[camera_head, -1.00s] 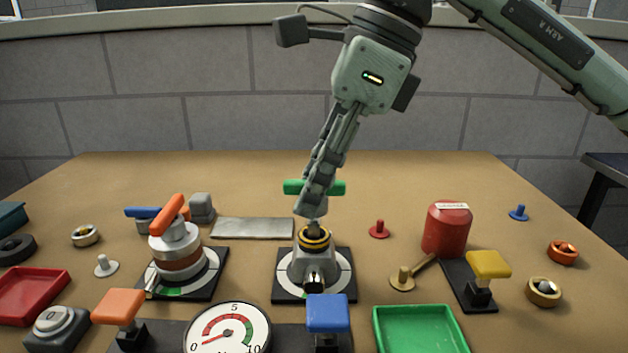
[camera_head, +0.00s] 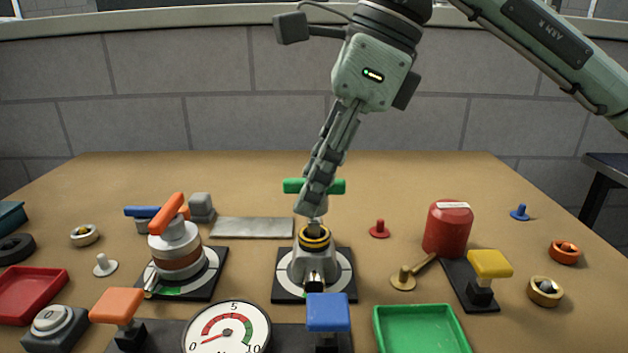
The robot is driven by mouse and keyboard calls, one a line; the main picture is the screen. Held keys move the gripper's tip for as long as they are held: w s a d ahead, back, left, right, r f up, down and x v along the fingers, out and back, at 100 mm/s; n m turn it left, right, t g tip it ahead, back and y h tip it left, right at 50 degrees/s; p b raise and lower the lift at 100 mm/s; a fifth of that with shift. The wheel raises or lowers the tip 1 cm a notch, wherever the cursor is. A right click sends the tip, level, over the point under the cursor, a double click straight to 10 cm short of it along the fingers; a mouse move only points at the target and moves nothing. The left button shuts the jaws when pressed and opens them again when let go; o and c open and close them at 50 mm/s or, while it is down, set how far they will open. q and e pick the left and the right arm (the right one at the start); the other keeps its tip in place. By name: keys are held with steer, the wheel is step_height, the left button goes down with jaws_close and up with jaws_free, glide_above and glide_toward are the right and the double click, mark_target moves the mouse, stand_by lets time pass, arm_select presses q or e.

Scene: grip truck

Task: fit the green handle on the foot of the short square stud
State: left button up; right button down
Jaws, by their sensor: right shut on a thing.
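The green handle (camera_head: 294,186) is a bar that shows on both sides of my right gripper (camera_head: 312,205). The gripper is shut on it, and the fingers hide its middle. The handle is held above a grey conical foot (camera_head: 313,262) with a black and yellow ring at its top. A short dark stud (camera_head: 314,231) stands up from that ring, just below the fingertips. I cannot tell whether the handle's underside touches the stud. The foot stands on a black base plate (camera_head: 283,292) with a white dial. My left gripper is not in view.
A similar foot with an orange handle (camera_head: 167,220) stands at the left. A red cylinder (camera_head: 447,231) and a yellow-handled block (camera_head: 490,263) are at the right. A pressure gauge (camera_head: 226,330), a blue handle (camera_head: 328,312) and a green tray (camera_head: 420,308) lie in front.

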steer(key=shift+f, duration=0.15)
steer(key=shift+f+b, duration=0.45)
steer(key=shift+b, duration=0.1)
steer(key=shift+f, duration=0.1)
stand_by(0.5)
steer(key=shift+f+b, duration=0.35)
steer(key=shift+b, duration=0.05)
steer(key=shift+f+b, duration=0.5)
steer(key=shift+b, duration=0.05)
stand_by(1.0)
steer(key=c, duration=0.8)
jaws_free()
steer(key=shift+c, duration=0.2)
